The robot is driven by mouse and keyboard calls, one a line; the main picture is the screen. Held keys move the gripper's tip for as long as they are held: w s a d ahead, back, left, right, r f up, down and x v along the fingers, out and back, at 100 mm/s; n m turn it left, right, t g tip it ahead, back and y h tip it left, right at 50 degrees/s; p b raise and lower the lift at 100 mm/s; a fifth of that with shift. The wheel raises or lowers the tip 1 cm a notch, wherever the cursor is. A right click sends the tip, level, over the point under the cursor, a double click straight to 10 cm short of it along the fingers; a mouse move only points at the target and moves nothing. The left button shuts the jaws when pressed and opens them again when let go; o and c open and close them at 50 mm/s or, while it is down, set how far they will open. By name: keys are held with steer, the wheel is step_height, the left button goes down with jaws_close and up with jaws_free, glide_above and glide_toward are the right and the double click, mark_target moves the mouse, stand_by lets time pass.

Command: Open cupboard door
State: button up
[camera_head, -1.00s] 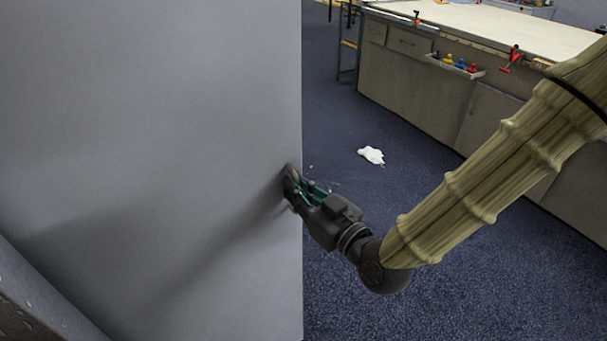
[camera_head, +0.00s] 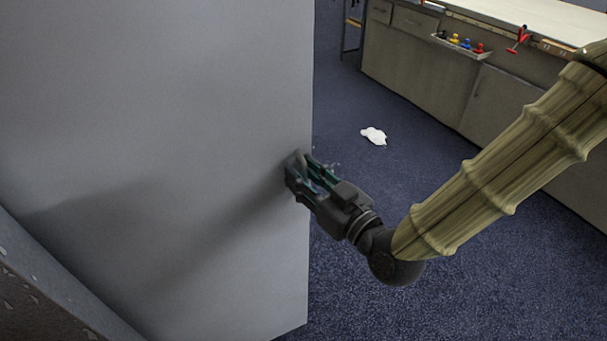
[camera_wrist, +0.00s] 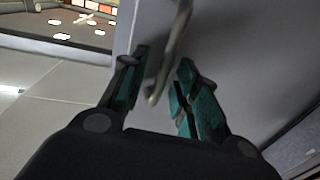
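The grey cupboard door (camera_head: 160,120) fills the left half of the head view, standing out from a dark speckled side panel (camera_head: 40,300) at lower left. My gripper (camera_head: 300,172) is at the door's right edge, about mid-height. In the wrist view, the bar handle (camera_wrist: 172,52) runs down the door face (camera_wrist: 235,45) and passes between my two teal-padded fingers (camera_wrist: 160,95). The fingers are apart, with gaps showing beside the bar, so the gripper is open around the handle. Any contact with the handle is unclear. The handle is mostly hidden in the head view.
A long workbench (camera_head: 420,65) with drawers and a tray of coloured items (camera_head: 462,43) stands at the back right. A white patch (camera_head: 374,136) lies on the blue carpet (camera_head: 400,185). The carpet between door and bench is otherwise clear.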

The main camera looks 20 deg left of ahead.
mark_target(292, 124)
steer(key=shift+r, duration=0.1)
steer(key=shift+r, duration=4.95)
